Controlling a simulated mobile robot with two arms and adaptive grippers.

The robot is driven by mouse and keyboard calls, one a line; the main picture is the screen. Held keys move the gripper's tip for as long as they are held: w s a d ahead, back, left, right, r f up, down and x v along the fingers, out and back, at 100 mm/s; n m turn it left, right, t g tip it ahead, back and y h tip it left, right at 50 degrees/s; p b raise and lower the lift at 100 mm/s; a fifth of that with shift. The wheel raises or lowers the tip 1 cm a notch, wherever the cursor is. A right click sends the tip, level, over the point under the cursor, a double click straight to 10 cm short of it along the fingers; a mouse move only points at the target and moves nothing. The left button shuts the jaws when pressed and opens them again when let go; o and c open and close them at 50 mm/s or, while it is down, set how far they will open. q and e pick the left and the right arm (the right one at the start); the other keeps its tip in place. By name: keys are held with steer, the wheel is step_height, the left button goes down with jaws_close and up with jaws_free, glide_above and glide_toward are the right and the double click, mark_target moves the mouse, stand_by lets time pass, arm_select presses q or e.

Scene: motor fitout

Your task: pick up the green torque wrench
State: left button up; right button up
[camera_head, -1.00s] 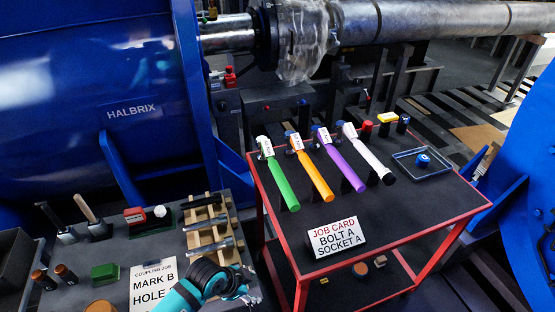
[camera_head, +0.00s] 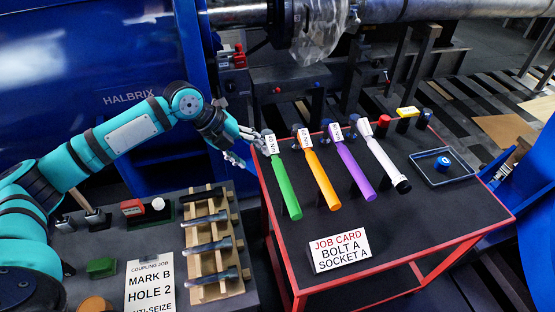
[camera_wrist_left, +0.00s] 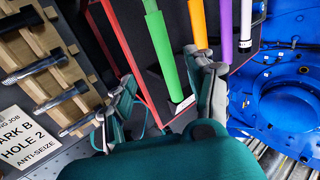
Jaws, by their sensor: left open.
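The green torque wrench (camera_head: 282,185) lies on the black top of the red-edged cart, its white-labelled head (camera_head: 269,143) toward the back left and its handle toward the front. It also shows in the left wrist view (camera_wrist_left: 160,42), running between and beyond the fingers. My left gripper (camera_head: 252,150) is open and empty, just left of the wrench's head, near the cart's left edge. It also shows in the left wrist view (camera_wrist_left: 165,78), one finger on each side of the wrench. I cannot tell whether a finger touches it. My right gripper is not in view.
Orange (camera_head: 318,175), purple (camera_head: 355,170) and white (camera_head: 384,165) wrenches lie close to the right. A job card (camera_head: 339,250) stands at the cart's front. A tray (camera_head: 468,177) is at right. A wooden rack (camera_head: 228,285) with dark bolts stands on the left bench.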

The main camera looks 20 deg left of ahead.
mark_target(279, 174)
arm_select(q)
steer(key=p+x, duration=0.1)
steer(key=x, duration=0.7)
steer(key=shift+w+d+f+p, duration=0.15)
steer(key=shift+w+p, duration=0.05)
steer(key=shift+p, duration=0.1)
steer(key=shift+d+f, duration=0.15)
steer(key=shift+f, duration=0.2)
steer(key=shift+w+d+f+p, duration=0.25)
steer(key=shift+d+f+p, duration=0.05)
steer(key=shift+p, duration=0.05)
steer(key=p+x, duration=0.1)
steer(key=x, duration=0.2)
steer(key=shift+w+d+f, duration=0.2)
steer(key=shift+f, duration=0.05)
steer(key=shift+w+d+f, duration=0.15)
steer(key=shift+d+f, duration=0.05)
steer(key=shift+f, duration=0.2)
steer(key=c, duration=1.1)
jaws_close()
